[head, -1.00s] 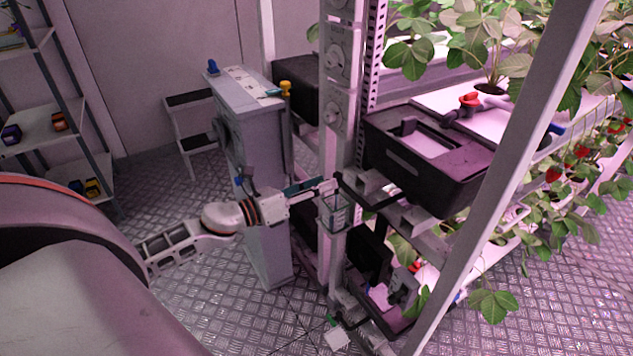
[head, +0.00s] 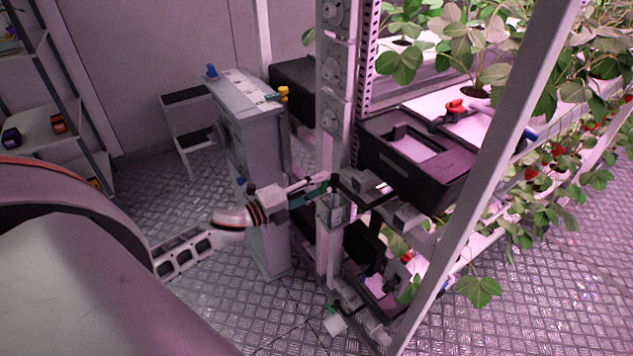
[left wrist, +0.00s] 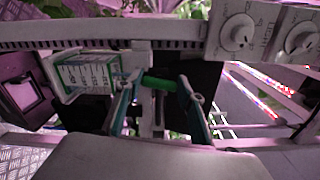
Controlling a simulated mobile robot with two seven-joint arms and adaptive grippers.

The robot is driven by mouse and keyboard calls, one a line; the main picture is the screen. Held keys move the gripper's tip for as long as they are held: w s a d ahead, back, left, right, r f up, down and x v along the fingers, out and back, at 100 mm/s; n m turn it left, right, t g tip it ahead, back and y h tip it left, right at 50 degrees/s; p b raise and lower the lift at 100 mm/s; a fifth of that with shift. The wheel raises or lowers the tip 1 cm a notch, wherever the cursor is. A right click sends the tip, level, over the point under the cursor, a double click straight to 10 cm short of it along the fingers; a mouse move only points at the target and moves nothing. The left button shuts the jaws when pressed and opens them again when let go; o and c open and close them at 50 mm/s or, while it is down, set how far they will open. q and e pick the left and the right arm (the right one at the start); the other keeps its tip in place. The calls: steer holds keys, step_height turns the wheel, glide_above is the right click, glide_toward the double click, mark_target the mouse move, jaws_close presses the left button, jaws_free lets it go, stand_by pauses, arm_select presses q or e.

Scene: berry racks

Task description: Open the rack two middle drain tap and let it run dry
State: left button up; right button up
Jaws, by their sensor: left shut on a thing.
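My left gripper (head: 325,186) reaches in from the left at the rack's upright, at about the height of the upper black tank. In the left wrist view its teal-lined fingers are shut on a green bar-like handle (left wrist: 160,82), which looks like the drain tap's lever. The fingers hide the handle in the head view, and the tap's body and any water flow cannot be made out. My right gripper is out of view.
A grey cabinet (head: 252,150) stands close behind my arm. The rack's front post (head: 500,150) slants across the right. Floor is open at lower left.

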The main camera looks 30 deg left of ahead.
arm_select(q)
steer(key=shift+n+p, duration=0.6)
steer(key=shift+n, duration=0.6)
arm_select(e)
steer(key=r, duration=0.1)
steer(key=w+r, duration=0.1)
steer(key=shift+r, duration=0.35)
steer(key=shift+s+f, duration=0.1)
arm_select(q)
steer(key=o, duration=1.1)
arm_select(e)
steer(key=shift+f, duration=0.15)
arm_select(q)
steer(key=shift+o, duration=0.2)
steer(key=shift+s+a+f, duration=0.1)
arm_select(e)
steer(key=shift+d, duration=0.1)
arm_select(q)
steer(key=v, duration=1.2)
steer(key=shift+f, duration=0.1)
